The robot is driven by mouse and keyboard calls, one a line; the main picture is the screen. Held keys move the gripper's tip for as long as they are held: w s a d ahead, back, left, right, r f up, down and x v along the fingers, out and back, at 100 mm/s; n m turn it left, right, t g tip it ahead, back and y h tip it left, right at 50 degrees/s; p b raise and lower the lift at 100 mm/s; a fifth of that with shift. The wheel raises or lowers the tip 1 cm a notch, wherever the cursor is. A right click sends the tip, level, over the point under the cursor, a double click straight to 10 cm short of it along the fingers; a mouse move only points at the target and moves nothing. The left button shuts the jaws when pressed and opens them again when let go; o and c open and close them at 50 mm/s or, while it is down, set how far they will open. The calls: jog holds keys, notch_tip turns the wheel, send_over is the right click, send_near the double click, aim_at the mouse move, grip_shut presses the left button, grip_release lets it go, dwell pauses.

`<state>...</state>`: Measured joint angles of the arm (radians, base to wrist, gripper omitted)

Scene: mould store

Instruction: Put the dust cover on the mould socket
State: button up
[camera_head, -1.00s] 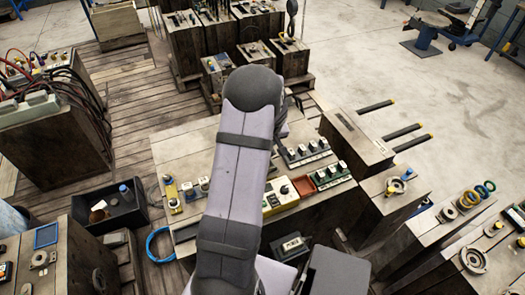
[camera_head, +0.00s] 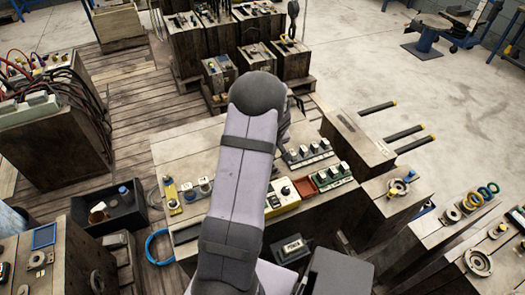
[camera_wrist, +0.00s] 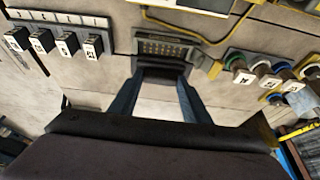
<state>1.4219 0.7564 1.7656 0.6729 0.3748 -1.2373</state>
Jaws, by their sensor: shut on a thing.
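In the wrist view, my gripper (camera_wrist: 158,80) points at the table top, its two dark blue-grey fingers closed on a dark piece, apparently the dust cover (camera_wrist: 160,73). Just beyond the fingertips is the mould socket (camera_wrist: 163,47), a dark rectangular housing with rows of gold contacts in its face. The held piece is at the socket's near edge; I cannot tell whether they touch. The contacts are still exposed. In the head view, my own arm hides the gripper, the cover and the socket.
In the wrist view, several dark labelled blocks (camera_wrist: 67,43) stand at left and round coloured connectors (camera_wrist: 262,68) at right. In the head view, a yellow-and-cream control box (camera_head: 282,198) and a red tray (camera_head: 305,187) stand right of my arm.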

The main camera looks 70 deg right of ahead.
jog(key=shift+f+b, duration=1.1)
jog(key=shift+f, duration=0.15)
jog(key=shift+b, duration=0.8)
dwell(0.6)
jog(key=shift+f+b, duration=0.9)
jog(key=shift+b, duration=0.5)
dwell(1.0)
jog(key=o, duration=1.6)
jog(key=shift+c, duration=0.2)
jog(key=shift+r, duration=0.15)
jog(key=shift+r+p, duration=2.35)
jog(key=shift+r, duration=1.3)
